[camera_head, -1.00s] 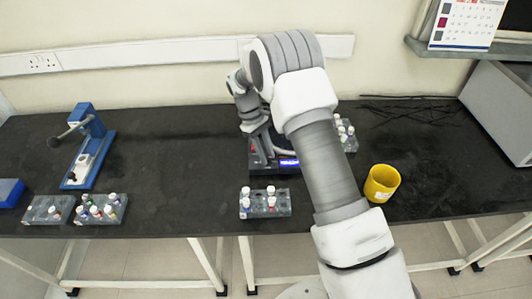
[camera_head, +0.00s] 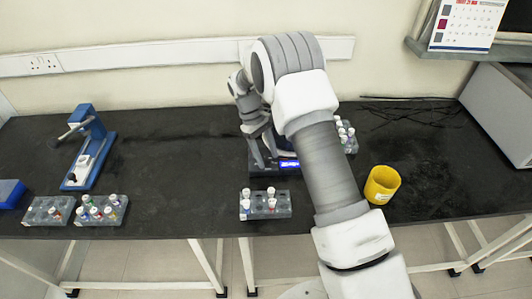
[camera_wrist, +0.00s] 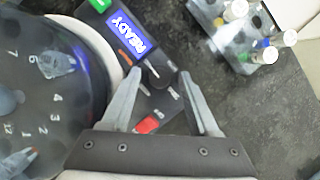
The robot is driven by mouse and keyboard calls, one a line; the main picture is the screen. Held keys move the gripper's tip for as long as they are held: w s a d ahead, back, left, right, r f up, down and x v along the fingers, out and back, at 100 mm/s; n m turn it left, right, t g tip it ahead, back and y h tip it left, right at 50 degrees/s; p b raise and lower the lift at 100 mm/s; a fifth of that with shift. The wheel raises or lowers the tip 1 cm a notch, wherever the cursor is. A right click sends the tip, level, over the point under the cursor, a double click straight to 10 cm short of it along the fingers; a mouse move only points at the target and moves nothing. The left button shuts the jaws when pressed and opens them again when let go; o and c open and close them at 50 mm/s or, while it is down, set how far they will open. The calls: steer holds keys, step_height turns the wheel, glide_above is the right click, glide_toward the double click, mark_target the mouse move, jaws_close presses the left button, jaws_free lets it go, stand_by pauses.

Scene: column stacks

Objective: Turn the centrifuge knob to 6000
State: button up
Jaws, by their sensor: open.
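The centrifuge stands on the black bench, mostly hidden behind my arm in the head view, where its lit blue display (camera_head: 289,163) shows. In the wrist view its round rotor (camera_wrist: 45,95) with numbered slots is at the left. The display (camera_wrist: 132,38) reads READY. A dark knob (camera_wrist: 155,70) with a pale line and marks around it sits on the panel below the display. My gripper (camera_wrist: 159,76) is open, with its fingertips on either side of the knob area; contact cannot be told. It also shows over the panel in the head view (camera_head: 266,164).
A tube rack (camera_head: 280,205) stands in front of the centrifuge, and another (camera_head: 350,146) behind my arm. A yellow cup (camera_head: 381,184) is at the right. A blue-based device (camera_head: 88,150) and more racks (camera_head: 48,212) are at the left. The bench between is clear.

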steer(key=p+v, duration=0.1)
steer(key=v, duration=1.6)
steer(key=shift+a+r, duration=0.15)
steer(key=shift+a, duration=0.05)
steer(key=shift+w, duration=0.1)
steer(key=s+d+r+m+t+y, duration=0.1)
steer(key=s+d+r+m+t, duration=0.1)
steer(key=s+d+r, duration=0.5)
steer(key=s+d+r+m+t+y, duration=0.1)
steer(key=s+d+r+m+t, duration=0.3)
steer(key=r, duration=0.6)
steer(key=s+d+f+m+t, duration=0.1)
steer(key=s+d, duration=0.1)
steer(key=s, duration=0.9)
steer(key=s+d+f+m+t+y, duration=0.1)
steer(key=s+d, duration=0.1)
steer(key=s, duration=0.8)
steer(key=shift+s+d+f+m+t, duration=0.3)
steer(key=shift+s+f+m+t, duration=0.05)
steer(key=shift+s+m+t, duration=0.05)
